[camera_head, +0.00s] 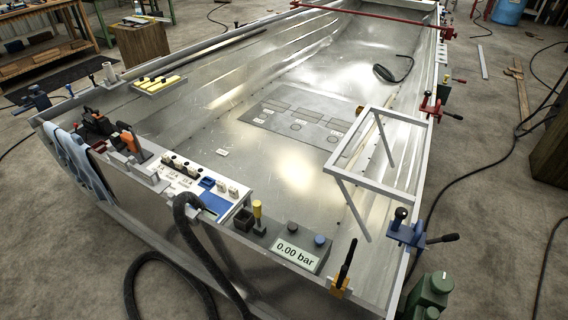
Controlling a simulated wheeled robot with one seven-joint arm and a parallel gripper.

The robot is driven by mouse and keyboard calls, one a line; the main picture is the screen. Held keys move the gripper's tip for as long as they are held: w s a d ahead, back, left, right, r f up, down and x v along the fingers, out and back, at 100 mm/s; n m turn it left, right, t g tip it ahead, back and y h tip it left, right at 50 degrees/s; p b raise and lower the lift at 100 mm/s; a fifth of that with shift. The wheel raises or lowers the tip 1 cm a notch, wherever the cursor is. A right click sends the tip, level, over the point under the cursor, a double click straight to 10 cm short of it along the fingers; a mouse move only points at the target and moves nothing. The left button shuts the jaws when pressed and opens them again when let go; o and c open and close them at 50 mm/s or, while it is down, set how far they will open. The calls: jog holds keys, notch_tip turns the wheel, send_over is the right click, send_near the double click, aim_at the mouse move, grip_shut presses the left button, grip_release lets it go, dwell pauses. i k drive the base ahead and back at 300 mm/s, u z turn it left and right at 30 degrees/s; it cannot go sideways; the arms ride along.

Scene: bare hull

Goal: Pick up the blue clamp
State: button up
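A blue clamp (408,234) with a black knob on top and a dark handle pointing right sits on the hull's right rim, near the front right corner. A second, darker blue clamp (34,99) sits at the hull's far left corner, at the left of the picture. The picture does not show which of the two the task means. Part of each clamp's lower jaw is hidden by its own body or the rim. My gripper is not in view.
The open metal hull (300,165) fills the middle. A white frame (380,150) stands near the right clamp. A red clamp (431,106) is farther along that rim. An orange clamp (341,284), a pressure panel (296,252) and a dark hose (190,235) are at the front.

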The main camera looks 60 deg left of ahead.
aim_at(414, 237)
jog(key=z, duration=0.95)
jog(key=i, duration=0.65)
jog(key=u, duration=4.35)
jog(key=i, duration=0.5)
jog(key=u, duration=0.05)
jog(key=k, duration=0.5)
jog(key=z, duration=0.25)
jog(key=i, duration=0.4)
jog(key=z, duration=0.3)
